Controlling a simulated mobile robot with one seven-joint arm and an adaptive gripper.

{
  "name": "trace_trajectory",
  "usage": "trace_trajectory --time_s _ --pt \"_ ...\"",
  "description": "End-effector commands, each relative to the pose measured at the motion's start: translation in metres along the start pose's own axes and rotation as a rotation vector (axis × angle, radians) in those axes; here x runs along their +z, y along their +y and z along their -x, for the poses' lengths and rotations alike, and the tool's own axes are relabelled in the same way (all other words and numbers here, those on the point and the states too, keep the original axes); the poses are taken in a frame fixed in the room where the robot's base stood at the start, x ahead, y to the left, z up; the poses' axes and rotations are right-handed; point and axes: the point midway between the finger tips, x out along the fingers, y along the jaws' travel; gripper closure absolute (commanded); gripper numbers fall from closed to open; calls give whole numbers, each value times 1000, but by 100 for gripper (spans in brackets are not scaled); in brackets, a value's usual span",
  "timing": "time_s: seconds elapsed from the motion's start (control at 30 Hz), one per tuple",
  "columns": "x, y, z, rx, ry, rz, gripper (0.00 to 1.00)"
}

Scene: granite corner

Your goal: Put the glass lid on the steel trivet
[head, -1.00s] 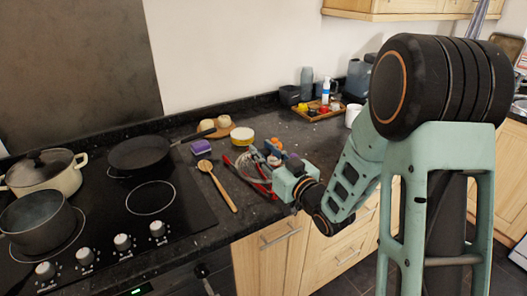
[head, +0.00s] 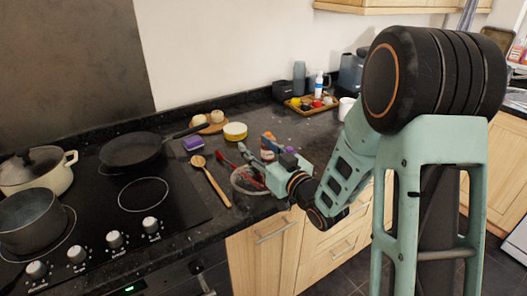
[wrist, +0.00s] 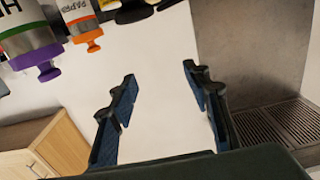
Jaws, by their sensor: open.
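A round, clear thing with a pale rim, seemingly the glass lid (head: 246,181), lies at the counter's front edge in the head view, just left of my gripper. I cannot tell the steel trivet apart; it may be under or behind this round thing. My gripper (head: 266,159) is low over the counter, beside the round thing. In the wrist view my gripper (wrist: 160,88) is open, with nothing between its fingers. The wrist view looks toward the wall and does not show the lid or trivet.
Spice jars (wrist: 78,18) stand close beyond my gripper. A wooden spoon (head: 211,181), a purple sponge (head: 193,144) and a yellow-banded tub (head: 235,131) lie to the left. A pan (head: 131,150) and pots are on the hob. A wooden tray (head: 312,105) holds small items behind.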

Motion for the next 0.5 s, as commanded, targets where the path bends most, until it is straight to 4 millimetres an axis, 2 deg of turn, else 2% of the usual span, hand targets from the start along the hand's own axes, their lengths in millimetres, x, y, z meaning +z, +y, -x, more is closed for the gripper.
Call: trace_trajectory --time_s 0.2,0.3,0.43,0.5 --pt "-17 0 0 0 -1 0 56" --pt "-9 2 26 5 0 1 56" --pt "-9 2 59 5 0 0 56" --pt "-15 1 68 2 -4 -3 56"
